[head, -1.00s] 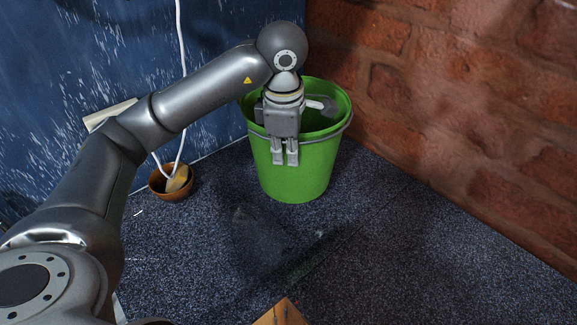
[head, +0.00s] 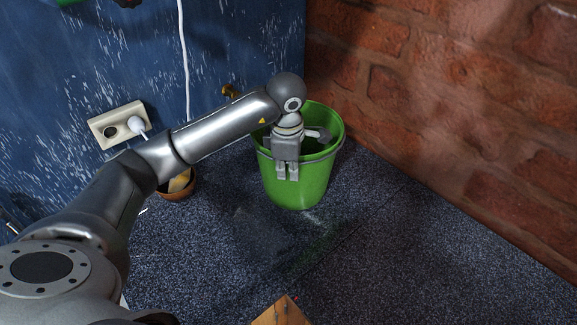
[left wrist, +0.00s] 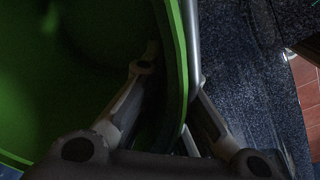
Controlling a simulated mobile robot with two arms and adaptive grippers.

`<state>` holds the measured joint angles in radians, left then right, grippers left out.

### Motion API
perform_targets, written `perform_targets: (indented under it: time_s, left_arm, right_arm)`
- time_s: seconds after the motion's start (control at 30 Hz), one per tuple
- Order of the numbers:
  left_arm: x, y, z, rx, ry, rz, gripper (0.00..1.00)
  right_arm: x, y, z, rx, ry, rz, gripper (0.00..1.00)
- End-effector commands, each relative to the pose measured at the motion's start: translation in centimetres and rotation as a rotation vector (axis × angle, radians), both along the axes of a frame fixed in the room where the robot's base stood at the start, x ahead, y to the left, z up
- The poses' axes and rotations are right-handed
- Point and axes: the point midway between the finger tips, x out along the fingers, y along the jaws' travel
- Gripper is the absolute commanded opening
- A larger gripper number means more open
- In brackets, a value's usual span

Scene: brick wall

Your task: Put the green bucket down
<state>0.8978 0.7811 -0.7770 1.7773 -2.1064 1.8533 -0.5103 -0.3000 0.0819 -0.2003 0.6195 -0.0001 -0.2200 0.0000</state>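The green bucket (head: 306,184) is upright in the corner between the blue wall and the brick wall. Its base is at or just above the dark speckled floor; I cannot tell whether it touches. My left gripper (head: 287,175) is at the bucket's near side, shut on its rim. In the left wrist view, the rim of the bucket (left wrist: 172,55) passes between the fingers of my left gripper (left wrist: 172,75), one on the inside and one on the outside beside the grey handle. My right gripper is out of view.
A brown pot (head: 177,186) stands left of the bucket, partly behind my arm. A wall socket (head: 118,122) and a white cable (head: 184,60) are on the blue wall. A wooden piece (head: 283,312) is at the bottom edge. Floor (head: 400,250) right of the bucket is clear.

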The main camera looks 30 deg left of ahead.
Motion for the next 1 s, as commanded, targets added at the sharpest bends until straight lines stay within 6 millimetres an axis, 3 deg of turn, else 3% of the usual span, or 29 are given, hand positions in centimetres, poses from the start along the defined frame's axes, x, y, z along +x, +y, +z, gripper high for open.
perform_targets:
  time_s: [0.27,0.47,0.83,1.0]
  left_arm:
    - [0.1,0.0,-0.3,0.000,-0.003,0.001,0.00]
    - [0.0,0.0,-0.3,0.000,0.000,0.001,0.26]
    - [0.0,0.0,0.0,0.000,0.000,0.001,0.27]
    - [-0.1,-0.1,1.9,0.000,-0.006,0.001,0.27]
  right_arm:
    - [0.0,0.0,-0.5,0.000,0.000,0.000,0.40]
    - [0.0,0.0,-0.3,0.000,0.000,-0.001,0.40]
    - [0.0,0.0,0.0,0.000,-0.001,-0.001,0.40]
    - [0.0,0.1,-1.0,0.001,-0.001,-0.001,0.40]
